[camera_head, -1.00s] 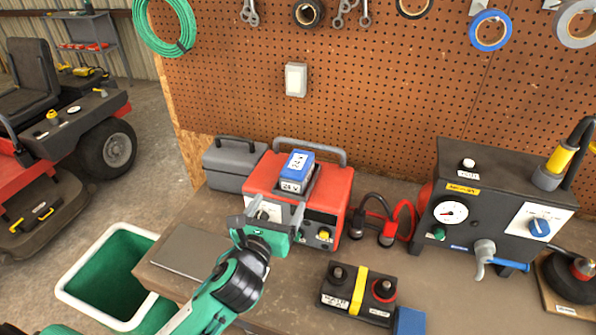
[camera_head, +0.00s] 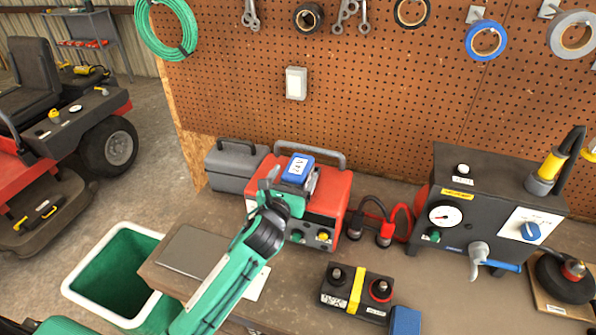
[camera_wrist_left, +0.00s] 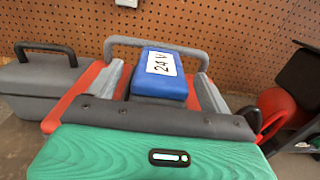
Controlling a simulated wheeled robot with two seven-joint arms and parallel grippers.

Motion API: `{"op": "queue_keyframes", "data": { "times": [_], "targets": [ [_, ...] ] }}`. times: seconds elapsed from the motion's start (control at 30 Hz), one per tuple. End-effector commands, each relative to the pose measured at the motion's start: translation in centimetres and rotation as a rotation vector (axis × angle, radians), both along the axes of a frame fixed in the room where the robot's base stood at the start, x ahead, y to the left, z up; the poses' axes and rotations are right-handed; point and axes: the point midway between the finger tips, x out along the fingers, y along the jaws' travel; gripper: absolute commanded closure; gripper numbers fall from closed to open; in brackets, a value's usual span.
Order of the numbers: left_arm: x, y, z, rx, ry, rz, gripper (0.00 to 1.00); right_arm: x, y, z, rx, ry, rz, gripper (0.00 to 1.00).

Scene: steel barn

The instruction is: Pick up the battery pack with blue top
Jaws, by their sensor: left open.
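The battery pack with blue top (camera_head: 298,164) sits on top of a red and black charger unit (camera_head: 332,194) on the bench. Its white label reads 24 V in the left wrist view (camera_wrist_left: 162,66). My left gripper (camera_head: 291,181) is open at the pack's near side. In the left wrist view its two grey fingers (camera_wrist_left: 158,72) lie to the left and right of the pack, apart from its blue top. The pack's lower part is hidden by the gripper. My right gripper is not in view.
A grey toolbox (camera_head: 232,165) stands left of the charger, whose grey handle (camera_head: 311,149) rises behind the pack. Red and black cables lie to its right. A black battery (camera_head: 357,291) and a gauge box (camera_head: 490,205) stand farther right. A pegboard (camera_head: 390,100) backs the bench.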

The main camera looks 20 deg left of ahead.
Motion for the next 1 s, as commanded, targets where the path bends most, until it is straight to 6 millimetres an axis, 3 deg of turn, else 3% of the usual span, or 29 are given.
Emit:
{"op": "queue_keyframes", "data": {
  "times": [0.2,0.47,0.8,0.87,1.0],
  "targets": [
    [2.1,-0.1,0.1,-0.002,0.001,0.0,0.18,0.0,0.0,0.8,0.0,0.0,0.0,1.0],
    [2.2,-0.1,0.0,-0.001,0.0,-0.001,0.2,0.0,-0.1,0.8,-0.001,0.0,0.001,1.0],
    [2.2,-0.1,0.0,-0.001,0.001,-0.001,0.87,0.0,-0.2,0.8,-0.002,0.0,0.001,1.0],
    [2.2,-0.1,0.2,-0.001,-0.004,-0.001,0.94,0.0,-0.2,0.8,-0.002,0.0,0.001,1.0],
    [2.2,-0.1,0.2,-0.001,-0.003,-0.001,0.94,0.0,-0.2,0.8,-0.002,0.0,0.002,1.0]
  ]
}}
